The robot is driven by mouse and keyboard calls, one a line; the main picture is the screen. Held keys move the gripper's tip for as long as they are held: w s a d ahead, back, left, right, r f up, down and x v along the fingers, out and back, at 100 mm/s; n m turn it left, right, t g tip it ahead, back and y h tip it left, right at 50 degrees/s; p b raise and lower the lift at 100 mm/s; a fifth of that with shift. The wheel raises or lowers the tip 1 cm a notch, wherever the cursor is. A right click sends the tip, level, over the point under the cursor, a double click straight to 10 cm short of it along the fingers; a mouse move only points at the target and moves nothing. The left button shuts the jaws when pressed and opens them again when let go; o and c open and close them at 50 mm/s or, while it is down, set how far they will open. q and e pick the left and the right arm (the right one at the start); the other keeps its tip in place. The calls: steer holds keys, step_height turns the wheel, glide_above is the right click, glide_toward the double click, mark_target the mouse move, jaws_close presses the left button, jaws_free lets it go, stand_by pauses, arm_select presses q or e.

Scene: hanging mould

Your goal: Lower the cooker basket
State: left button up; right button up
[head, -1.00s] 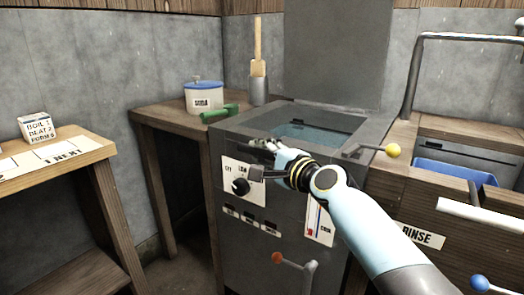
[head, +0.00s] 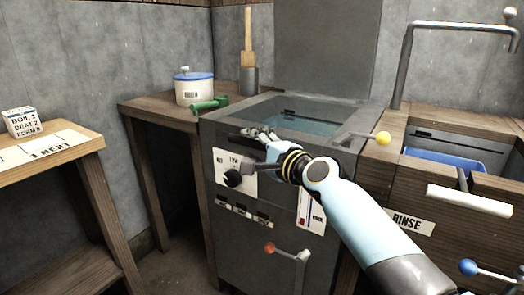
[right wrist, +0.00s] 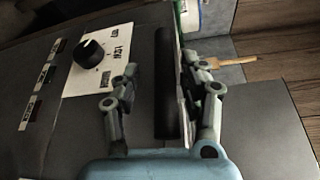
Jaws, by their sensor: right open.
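The cooker (head: 275,225) is a grey metal cabinet with an open square top. Bluish water (head: 300,125) shows inside its tank; I cannot make out a basket there. A lever with a yellow ball (head: 383,138) sticks out at the top right of the cooker. A lever with an orange ball (head: 269,248) is on its front. My right gripper (head: 257,151) is open at the cooker's upper front edge, above the black dial (head: 232,179). In the right wrist view, a dark bar (right wrist: 166,85) shows between its open fingers (right wrist: 158,75). My left gripper is not seen.
A side table behind holds a white pot (head: 194,88), a green object (head: 208,104) and a brush in a grey holder (head: 249,80). At right are a sink with a blue tub (head: 445,160), a tap (head: 408,60) and a blue-ball lever (head: 468,267). A table with a block (head: 22,123) is left.

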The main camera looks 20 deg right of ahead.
steer(key=v, duration=1.1)
steer(key=shift+s, duration=0.35)
